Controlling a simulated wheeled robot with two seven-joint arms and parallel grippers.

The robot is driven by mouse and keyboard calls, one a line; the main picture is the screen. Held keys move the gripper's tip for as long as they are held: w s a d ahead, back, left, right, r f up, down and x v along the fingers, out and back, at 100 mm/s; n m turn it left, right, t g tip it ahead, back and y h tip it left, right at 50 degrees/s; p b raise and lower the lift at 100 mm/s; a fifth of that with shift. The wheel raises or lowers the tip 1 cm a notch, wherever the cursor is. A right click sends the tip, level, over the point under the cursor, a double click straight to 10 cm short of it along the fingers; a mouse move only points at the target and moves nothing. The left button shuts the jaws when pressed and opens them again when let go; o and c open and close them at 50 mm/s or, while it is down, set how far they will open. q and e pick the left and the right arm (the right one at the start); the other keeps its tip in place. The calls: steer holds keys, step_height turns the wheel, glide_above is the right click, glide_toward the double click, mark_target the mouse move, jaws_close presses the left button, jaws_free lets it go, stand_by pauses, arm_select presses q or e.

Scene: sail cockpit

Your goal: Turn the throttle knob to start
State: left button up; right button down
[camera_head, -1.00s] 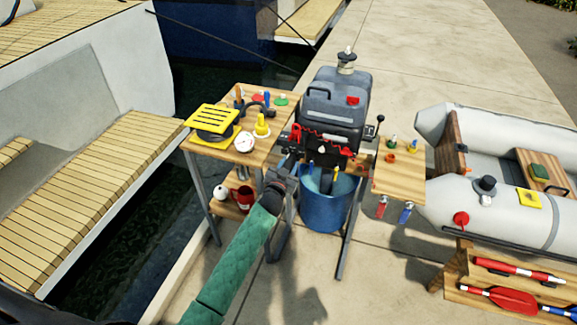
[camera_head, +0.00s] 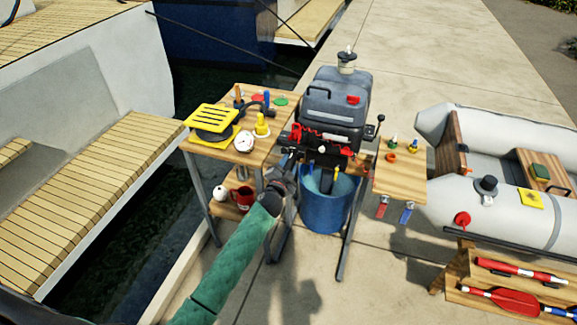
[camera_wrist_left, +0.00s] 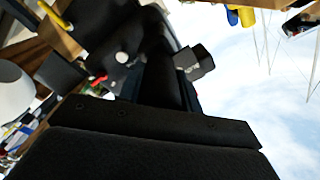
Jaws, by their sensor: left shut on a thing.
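The outboard motor (camera_head: 335,108), dark grey with red parts, is mounted upright on a stand above a blue bucket. My left gripper (camera_head: 287,163) is at the motor's lower left side, beside its dark handle. In the left wrist view, a dark cylindrical part (camera_wrist_left: 166,78), which looks like the throttle knob, lies at the gripper's jaws. The gripper is shut on it. A dark block with small pale markings (camera_wrist_left: 195,62) shows just right of it. The jaws hide much of the knob, and I cannot read its setting. My right gripper is in no view.
A wooden table (camera_head: 212,152) with tools, a yellow item and cups stands left of the motor. A small wooden shelf (camera_head: 403,182) is at the right, and the blue bucket (camera_head: 327,206) is below. A grey inflatable boat (camera_head: 490,150) lies further right.

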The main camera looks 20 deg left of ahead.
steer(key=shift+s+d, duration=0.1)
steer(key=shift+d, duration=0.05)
arm_select(q)
steer(key=o, duration=1)
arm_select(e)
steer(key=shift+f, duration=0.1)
arm_select(q)
steer(key=shift+s+f, duration=0.1)
steer(key=shift+s, duration=0.2)
steer(key=s+b, duration=0.2)
steer(key=s, duration=0.5)
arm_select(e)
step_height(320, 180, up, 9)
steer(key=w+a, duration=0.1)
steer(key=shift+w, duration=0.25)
arm_select(q)
steer(key=shift+s, duration=0.15)
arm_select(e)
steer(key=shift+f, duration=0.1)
